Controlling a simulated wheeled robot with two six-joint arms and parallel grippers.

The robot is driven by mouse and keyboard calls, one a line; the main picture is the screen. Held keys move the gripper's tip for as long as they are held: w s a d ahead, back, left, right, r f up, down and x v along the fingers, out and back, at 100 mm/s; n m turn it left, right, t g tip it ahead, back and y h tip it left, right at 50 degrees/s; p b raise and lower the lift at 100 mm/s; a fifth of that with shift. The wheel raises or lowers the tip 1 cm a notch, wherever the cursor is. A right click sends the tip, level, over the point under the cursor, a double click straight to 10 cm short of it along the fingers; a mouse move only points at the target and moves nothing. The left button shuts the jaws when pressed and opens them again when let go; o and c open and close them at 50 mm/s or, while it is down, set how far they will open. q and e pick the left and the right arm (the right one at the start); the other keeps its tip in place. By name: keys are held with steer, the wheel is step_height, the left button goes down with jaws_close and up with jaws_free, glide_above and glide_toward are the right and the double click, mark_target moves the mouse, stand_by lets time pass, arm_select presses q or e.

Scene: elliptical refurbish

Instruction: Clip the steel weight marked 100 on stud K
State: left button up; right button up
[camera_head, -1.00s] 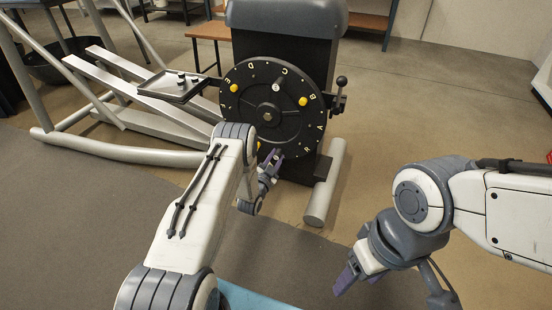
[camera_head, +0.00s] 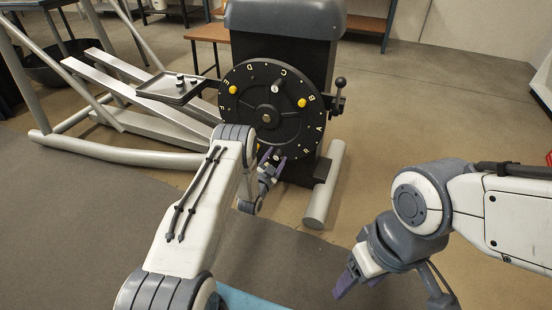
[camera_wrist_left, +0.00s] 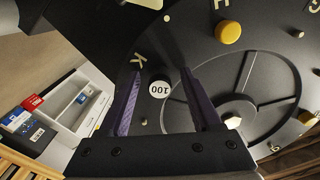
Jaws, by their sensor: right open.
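The steel weight marked 100 (camera_wrist_left: 159,89) shows as a small pale round face against the black disc (camera_wrist_left: 185,65), just inward of the letter K (camera_wrist_left: 137,59). It appears to sit on stud K; the stud itself is hidden behind it. My left gripper (camera_wrist_left: 162,85) is open, with one purple finger on each side of the weight and a gap visible to both. In the head view my left gripper (camera_head: 272,158) is at the lower part of the disc. My right gripper (camera_head: 356,276) is open and empty, low at the right, away from the disc.
Yellow weights (camera_head: 301,102) (camera_wrist_left: 228,32) and a pale weight (camera_head: 276,88) sit on other studs. A small tray (camera_head: 170,88) stands on an arm left of the disc. A lever with a black knob (camera_head: 340,82) is at its right. A grey foot tube (camera_head: 324,185) lies below.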

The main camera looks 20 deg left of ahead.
arm_select(q)
steer(key=shift+s, duration=0.15)
steer(key=shift+s+p, duration=0.35)
steer(key=shift+p, duration=0.05)
steer(key=s+p, duration=0.4)
steer(key=s, duration=0.5)
steer(key=shift+s+a, duration=0.15)
steer(key=shift+s, duration=0.15)
